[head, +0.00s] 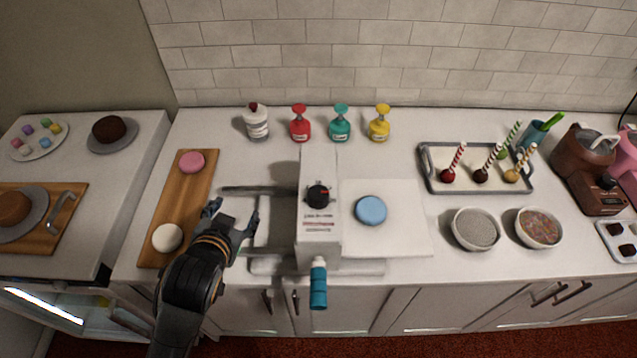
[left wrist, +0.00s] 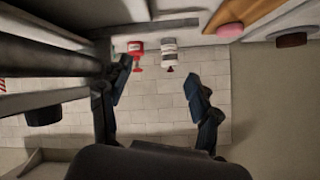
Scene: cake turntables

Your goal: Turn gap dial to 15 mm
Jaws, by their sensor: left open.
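The gap dial (head: 318,195) is a black knob on top of the white machine (head: 318,232) at the middle of the counter in the head view. Its scale markings are too small to read. A teal handle (head: 318,284) sticks out at the machine's front. My left gripper (head: 231,210) is open and empty, left of the machine and apart from the dial. In the left wrist view its two fingers (left wrist: 160,84) are spread, with nothing between them close by. A dark round knob (left wrist: 44,115) shows at the left there, perhaps the dial. My right gripper is not in view.
A blue disc (head: 370,210) lies on the machine's right plate. A wooden board (head: 183,205) with a pink and a white disc is left of my gripper. Several bottles, such as the red one (head: 300,124), stand behind. A cake-pop tray (head: 430,182) and bowls are at right.

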